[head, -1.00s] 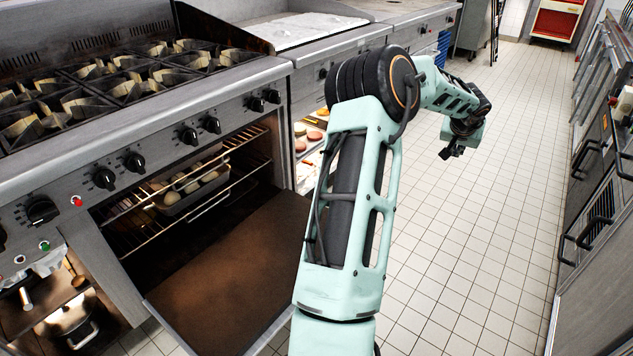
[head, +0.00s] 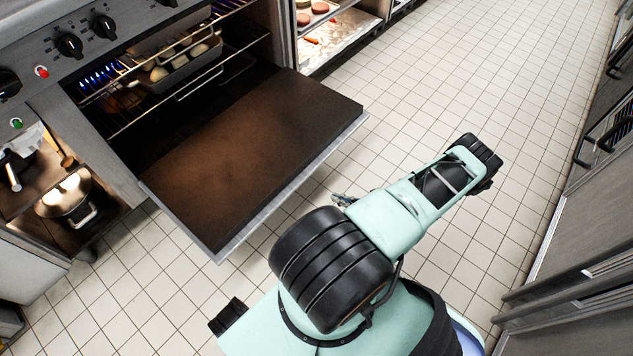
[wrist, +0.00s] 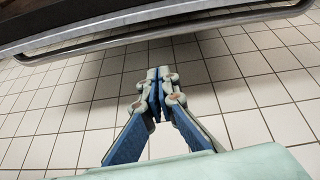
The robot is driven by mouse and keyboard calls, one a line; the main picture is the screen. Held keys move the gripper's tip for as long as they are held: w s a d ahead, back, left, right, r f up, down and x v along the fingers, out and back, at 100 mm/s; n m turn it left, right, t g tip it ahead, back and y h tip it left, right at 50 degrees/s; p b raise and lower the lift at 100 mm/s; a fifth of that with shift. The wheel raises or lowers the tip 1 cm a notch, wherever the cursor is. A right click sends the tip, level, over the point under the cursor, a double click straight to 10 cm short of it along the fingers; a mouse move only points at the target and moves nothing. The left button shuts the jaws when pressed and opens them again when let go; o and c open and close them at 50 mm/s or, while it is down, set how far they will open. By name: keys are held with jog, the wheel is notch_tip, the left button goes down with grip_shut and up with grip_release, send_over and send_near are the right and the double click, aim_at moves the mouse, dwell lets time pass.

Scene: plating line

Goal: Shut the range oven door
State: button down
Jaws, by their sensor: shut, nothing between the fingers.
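The range oven door (head: 255,150) is folded down open, its brown inner face up and its front edge over the floor. In the wrist view, a door edge with a long bar handle (wrist: 160,38) crosses the top. My gripper (wrist: 160,78) is shut and empty, pointing toward that edge with floor tiles visible between. In the head view, my arm hides most of the gripper, to the right of the door's front edge. The oven cavity (head: 170,110) is open behind the door.
A pan of pale round food (head: 180,68) sits on the oven rack, with blue flames at the left. A pot (head: 68,200) stands on a low shelf at left. Tiled floor is clear beyond the door; steel units (head: 590,200) line the right.

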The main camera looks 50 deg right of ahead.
jog(key=w+a+f+m+b, duration=0.1)
jog(key=w+f+b, duration=0.25)
jog(key=w, duration=0.65)
jog(key=shift+w+a+r+t+h, duration=0.1)
jog(key=shift+w+r+t+h, duration=0.05)
jog(key=shift+r, duration=0.85)
jog(key=shift+w+a+r+t+h, duration=0.1)
jog(key=shift+r+t+h, duration=0.05)
jog(key=shift+r, duration=0.8)
